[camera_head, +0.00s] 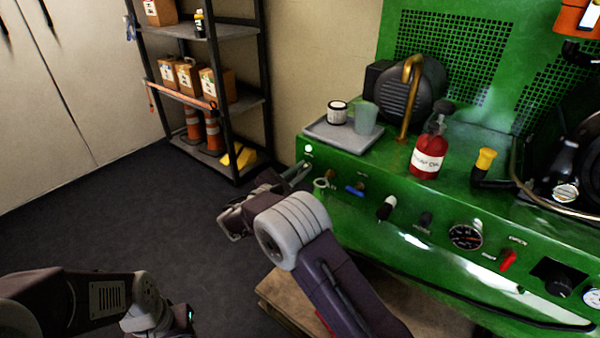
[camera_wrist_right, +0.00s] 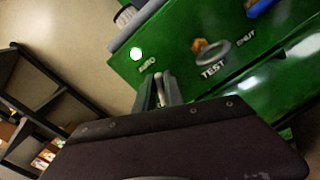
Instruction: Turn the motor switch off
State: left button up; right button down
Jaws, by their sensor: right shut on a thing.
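The green machine panel (camera_head: 385,190) runs along the right side of the head view. My right gripper (camera_head: 301,173) is at its left end, just below a glowing white lamp (camera_head: 308,149). In the right wrist view the narrow fingers (camera_wrist_right: 161,90) are shut at the panel below the lamp (camera_wrist_right: 136,54). They appear closed on the small motor switch, which they mostly hide.
Above stand a grey tray (camera_head: 345,141) with a jar and cup, and a red bottle (camera_head: 429,150). A red switch (camera_head: 508,261) is farther right. Open floor lies left.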

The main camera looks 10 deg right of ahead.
jog(key=shift+s+d+f+m+b, duration=0.1)
jog(key=shift+f+m+b, duration=0.15)
jog(key=shift+m+b, duration=1.75)
jog(key=shift+s+d+f+m+b, duration=0.1)
jog(key=shift+f+m+b, duration=0.15)
jog(key=shift+m+b, duration=1.75)
jog(key=shift+s+f+m+b, duration=0.1)
jog(key=shift+f+m+b, duration=0.15)
jog(key=shift+m+b, duration=1.75)
jog(key=shift+m+p, duration=0.3)
jog(key=shift+m, duration=0.1)
jog(key=c, duration=1.5)
grip_release()
jog(key=shift+o, duration=0.2)
jog(key=shift+r, duration=0.1)
